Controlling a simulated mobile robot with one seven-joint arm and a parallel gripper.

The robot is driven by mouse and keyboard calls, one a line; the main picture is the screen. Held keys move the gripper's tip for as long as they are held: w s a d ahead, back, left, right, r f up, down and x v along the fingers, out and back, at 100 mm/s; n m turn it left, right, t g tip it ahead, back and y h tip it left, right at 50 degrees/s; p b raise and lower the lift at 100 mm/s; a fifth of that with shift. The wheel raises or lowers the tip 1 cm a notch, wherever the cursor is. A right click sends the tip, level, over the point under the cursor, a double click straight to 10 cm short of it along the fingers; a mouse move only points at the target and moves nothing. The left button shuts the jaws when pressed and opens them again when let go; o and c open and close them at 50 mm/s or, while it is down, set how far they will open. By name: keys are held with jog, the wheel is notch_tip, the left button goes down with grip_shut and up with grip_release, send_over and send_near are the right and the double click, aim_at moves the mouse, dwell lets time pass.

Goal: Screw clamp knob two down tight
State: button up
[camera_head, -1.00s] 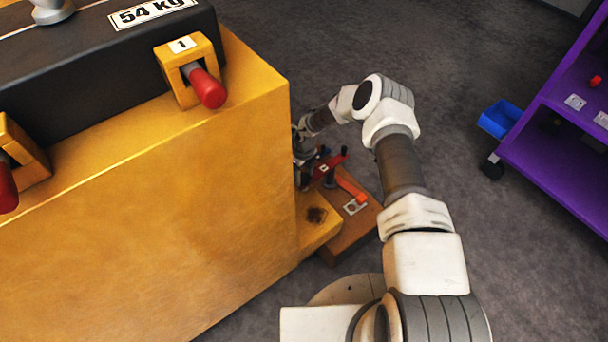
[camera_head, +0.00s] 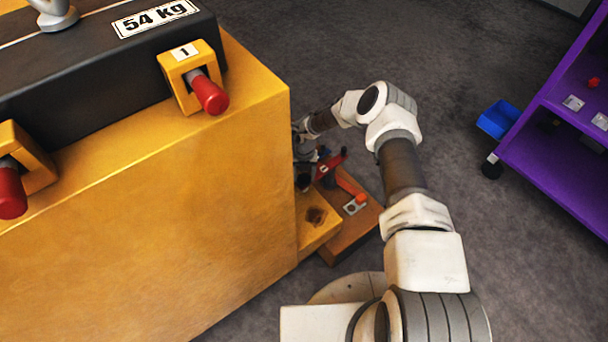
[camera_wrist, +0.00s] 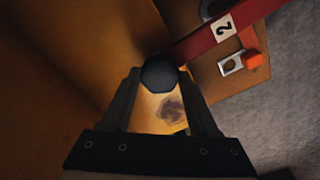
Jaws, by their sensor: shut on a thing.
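Clamp two is a red bar (camera_wrist: 228,29) with a white label "2", crossing the upper middle of the wrist view. A dark, faceted knob (camera_wrist: 160,74) sits at the bar's lower left end. My gripper (camera_wrist: 160,82) is shut on this knob, with one finger on each side of it. In the head view my gripper (camera_head: 303,160) is low beside the yellow block, partly hidden by it. The red bar (camera_head: 329,165) also shows there. The knob's underside and thread are hidden.
A large yellow block (camera_head: 170,190) stands left of my arm, with red-handled clamp 1 (camera_head: 211,96) and a dark 54 kg casting (camera_head: 90,60) on top. An orange stop (camera_wrist: 252,61) lies near the bar. A purple shelf (camera_head: 560,165) and blue bin (camera_head: 498,119) stand right. Floor between is clear.

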aim_at(304, 179)
jog(key=m+p, duration=0.1)
jog(key=m, duration=0.4)
jog(key=shift+r+m, duration=0.1)
jog(key=shift+m, duration=0.2)
jog(key=m+p, duration=0.1)
jog(key=m, duration=0.4)
jog(key=shift+w+a, duration=0.1)
jog(key=shift+m, duration=0.3)
jog(key=o, duration=1.2)
jog(key=shift+r, duration=0.1)
jog(key=shift+o, duration=0.9)
notch_tip(304, 179, up, 17)
jog(key=p, duration=0.6)
jog(key=shift+r, duration=0.15)
jog(key=shift+s, duration=0.2)
